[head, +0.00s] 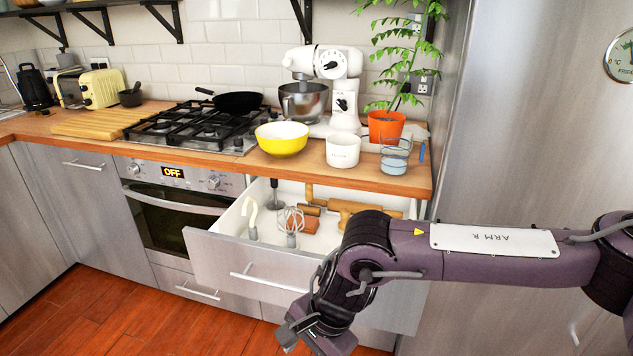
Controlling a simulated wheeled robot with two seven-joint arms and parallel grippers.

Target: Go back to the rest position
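My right arm comes in from the right edge and reaches across in front of the pulled-out drawer (212,262). My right gripper (300,340) hangs low at the bottom edge, in front of the drawer front and below its handle. Its fingers are small and partly cut off, so I cannot tell whether they are open. My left gripper is not in view. The drawer holds a whisk (290,222), a wooden rolling pin (345,206) and other utensils. My arm hides the drawer's right part.
The wooden counter (385,181) carries a yellow bowl (282,139), a white pot (343,151), glasses (395,155), a potted plant (386,126) and a stand mixer (340,75). A tall steel fridge (520,120) stands at the right. The wooden floor (100,310) at lower left is clear.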

